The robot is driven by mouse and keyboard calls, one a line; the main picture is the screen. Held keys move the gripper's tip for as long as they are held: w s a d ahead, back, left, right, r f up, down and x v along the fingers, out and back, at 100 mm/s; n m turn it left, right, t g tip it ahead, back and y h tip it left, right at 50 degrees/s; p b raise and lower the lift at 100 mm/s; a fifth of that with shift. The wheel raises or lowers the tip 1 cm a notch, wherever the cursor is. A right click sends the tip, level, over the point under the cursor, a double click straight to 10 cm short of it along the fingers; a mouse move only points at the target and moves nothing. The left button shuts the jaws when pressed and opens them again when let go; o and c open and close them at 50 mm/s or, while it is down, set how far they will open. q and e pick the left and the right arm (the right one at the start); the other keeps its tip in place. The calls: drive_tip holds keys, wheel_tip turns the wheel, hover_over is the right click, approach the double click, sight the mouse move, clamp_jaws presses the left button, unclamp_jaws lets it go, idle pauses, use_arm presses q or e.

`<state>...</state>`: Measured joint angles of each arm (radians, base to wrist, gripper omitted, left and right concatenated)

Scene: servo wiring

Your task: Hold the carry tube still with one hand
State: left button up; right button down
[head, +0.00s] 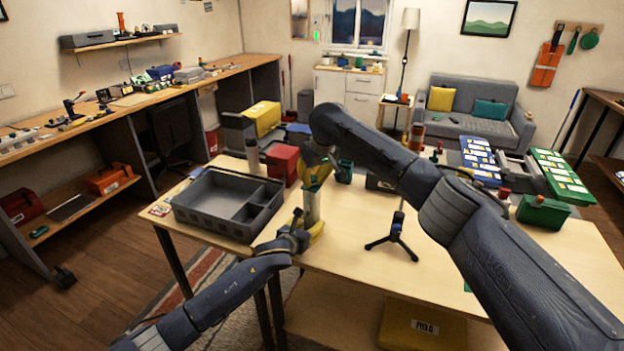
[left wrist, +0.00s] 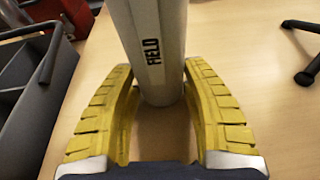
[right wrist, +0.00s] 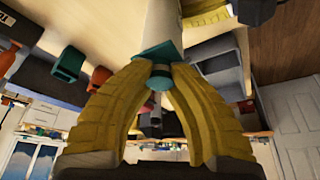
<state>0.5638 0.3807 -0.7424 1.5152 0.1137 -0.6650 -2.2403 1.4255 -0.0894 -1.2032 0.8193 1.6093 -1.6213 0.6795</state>
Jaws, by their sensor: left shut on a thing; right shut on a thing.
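The carry tube (head: 311,207) is a grey cylinder standing upright on the table, beside the grey tray. The left wrist view shows its side (left wrist: 152,40) with the word FIELD. My left gripper (head: 312,234) is shut on the tube low down, with a yellow finger on each side (left wrist: 163,100). My right gripper (head: 316,174) is above it, at the tube's top end. In the right wrist view its yellow fingers (right wrist: 160,75) close around the teal cap (right wrist: 162,52) and its small knob. My right arm partly hides the area behind the tube's top.
The grey compartment tray (head: 215,222) is close to the left of the tube. A red box (head: 283,163) stands behind it. A small black tripod (head: 393,237) stands to the right. The front right tabletop is clear.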

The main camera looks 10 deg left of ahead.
drive_tip(key=shift+r, duration=1.65)
idle(0.4)
drive_tip(key=shift+r, duration=1.8)
use_arm(q)
drive_tip(key=o, duration=1.2)
drive_tip(key=shift+c, duration=0.2)
drive_tip(key=shift+s, duration=0.1)
